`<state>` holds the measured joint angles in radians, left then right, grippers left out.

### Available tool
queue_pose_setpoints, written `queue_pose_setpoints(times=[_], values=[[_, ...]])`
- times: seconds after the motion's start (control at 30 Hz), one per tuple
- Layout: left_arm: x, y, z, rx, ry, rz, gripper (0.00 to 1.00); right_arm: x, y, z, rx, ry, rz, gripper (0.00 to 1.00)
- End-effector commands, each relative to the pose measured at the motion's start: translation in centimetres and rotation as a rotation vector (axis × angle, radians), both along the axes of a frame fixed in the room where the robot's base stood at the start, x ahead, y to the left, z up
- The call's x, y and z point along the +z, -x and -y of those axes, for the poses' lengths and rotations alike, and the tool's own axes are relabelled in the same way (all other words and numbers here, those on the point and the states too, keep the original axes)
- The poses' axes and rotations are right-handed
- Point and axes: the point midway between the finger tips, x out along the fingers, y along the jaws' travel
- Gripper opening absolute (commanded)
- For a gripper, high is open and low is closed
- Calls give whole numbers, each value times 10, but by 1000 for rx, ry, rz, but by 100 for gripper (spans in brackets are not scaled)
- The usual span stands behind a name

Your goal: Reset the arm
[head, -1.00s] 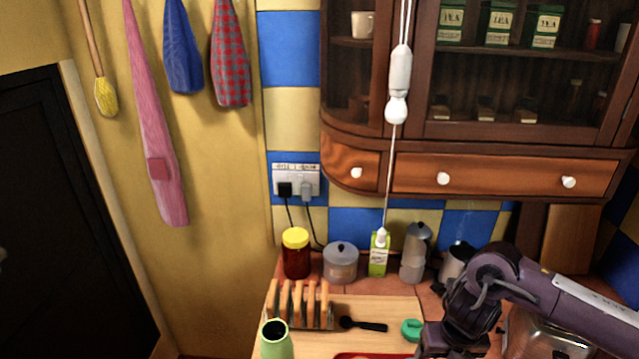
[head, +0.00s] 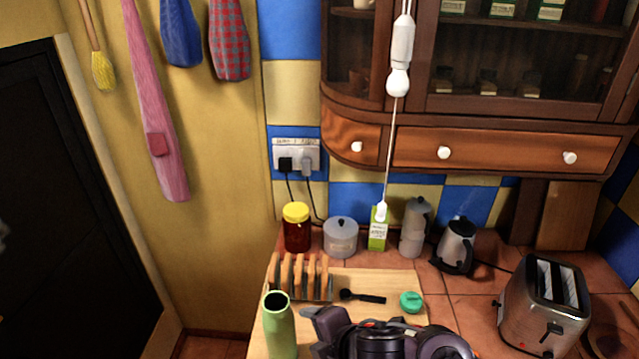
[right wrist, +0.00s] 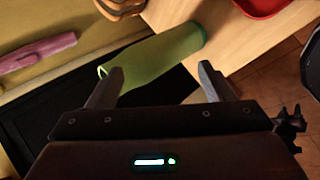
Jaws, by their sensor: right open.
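My right arm is folded low at the bottom of the head view, in front of the wooden board. My right gripper (right wrist: 158,88) is open in the right wrist view, with its two fingers apart and nothing between them that I can see held. A green vase-like container (right wrist: 160,55) lies beyond the fingertips in that view. It stands upright on the board at the lower middle of the head view (head: 280,325), just left of my right arm. My left gripper is not in view.
A toast rack (head: 302,280), a dark spoon (head: 362,297) and a teal item (head: 411,302) rest on the board. A toaster (head: 545,305) and a kettle (head: 457,246) stand to the right. A red-brown jar (head: 297,232) is at the back. Wall cabinets hang above.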

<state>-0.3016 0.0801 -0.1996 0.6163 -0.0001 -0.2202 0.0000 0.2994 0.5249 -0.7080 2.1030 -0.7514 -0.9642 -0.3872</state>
Motion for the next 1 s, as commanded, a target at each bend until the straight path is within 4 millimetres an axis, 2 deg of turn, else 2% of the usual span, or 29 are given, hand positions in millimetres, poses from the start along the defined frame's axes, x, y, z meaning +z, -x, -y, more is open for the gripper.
queue_pose_setpoints(times=[0.07,0.17,0.3,0.5,0.8,0.83,1.0], values=[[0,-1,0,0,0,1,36,9,7,5,-216,-145,-81,75],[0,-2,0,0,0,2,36,13,13,33,-523,-298,-198,75],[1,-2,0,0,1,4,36,3,32,83,-906,-435,-359,75],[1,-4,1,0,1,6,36,-16,67,137,-1292,-526,-523,75],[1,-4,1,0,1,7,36,-39,131,196,-1744,-579,-697,75],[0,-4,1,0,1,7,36,-44,134,199,-1770,-579,-709,75],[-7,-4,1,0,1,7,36,-98,119,195,-1757,-561,-712,75]])
